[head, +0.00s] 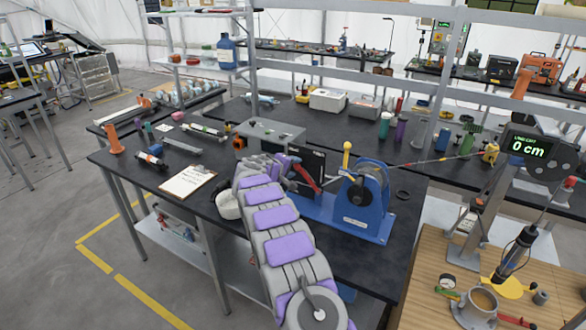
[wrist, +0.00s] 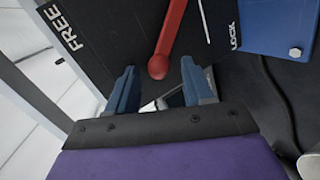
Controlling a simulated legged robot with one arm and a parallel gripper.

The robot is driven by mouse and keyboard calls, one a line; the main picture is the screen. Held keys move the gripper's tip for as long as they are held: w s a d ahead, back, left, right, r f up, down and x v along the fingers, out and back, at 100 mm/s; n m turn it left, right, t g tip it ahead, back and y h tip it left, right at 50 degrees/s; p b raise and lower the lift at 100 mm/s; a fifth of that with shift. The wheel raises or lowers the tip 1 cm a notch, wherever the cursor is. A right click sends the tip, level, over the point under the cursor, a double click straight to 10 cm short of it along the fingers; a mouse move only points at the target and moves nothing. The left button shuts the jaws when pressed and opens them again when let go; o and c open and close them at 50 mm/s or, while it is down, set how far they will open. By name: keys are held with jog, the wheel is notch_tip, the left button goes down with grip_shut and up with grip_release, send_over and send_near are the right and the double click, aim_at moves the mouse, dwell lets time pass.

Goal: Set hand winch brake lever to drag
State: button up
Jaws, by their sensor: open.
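The hand winch (head: 362,200) is blue and stands on a blue base on the black bench. A lever with a yellow knob (head: 347,147) rises from it. The red brake lever (head: 304,176) sits at the winch's left, in front of a black plate (head: 318,165). In the wrist view the red lever (wrist: 172,38) ends in a round knob, between the words FREE at left and LOCK at right on the black plate (wrist: 120,40). My gripper (wrist: 158,85) is open, with blue fingers on either side below the knob. The knob appears just beyond the fingertips; contact cannot be told.
Open floor lies at left.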

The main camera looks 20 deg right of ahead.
jog(key=p+v, duration=0.1)
jog(key=v, duration=1.5)
jog(key=shift+s+a, duration=0.25)
jog(key=shift+a, duration=0.05)
jog(key=shift+r, duration=0.1)
jog(key=s+d+r+m+g+y, duration=0.1)
jog(key=s+d+r+m+g, duration=0.15)
jog(key=s, duration=1.05)
jog(key=s+d+r+m+g+y, duration=0.1)
jog(key=s+d+r+g+y, duration=0.15)
jog(key=s, duration=0.95)
jog(key=s+a+f+g+y, duration=0.1)
jog(key=s+a, duration=0.4)
jog(key=s, duration=0.6)
jog(key=s+a+f+g+y, duration=0.1)
jog(key=s+a+y, duration=0.3)
jog(key=s, duration=0.7)
jog(key=s+a+f+g+y, duration=0.1)
jog(key=s+a, duration=0.4)
jog(key=s, duration=0.7)
jog(key=shift+a+f+m+g+y, duration=0.35)
jog(key=shift+f+m+y, duration=0.15)
jog(key=shift+y, duration=0.25)
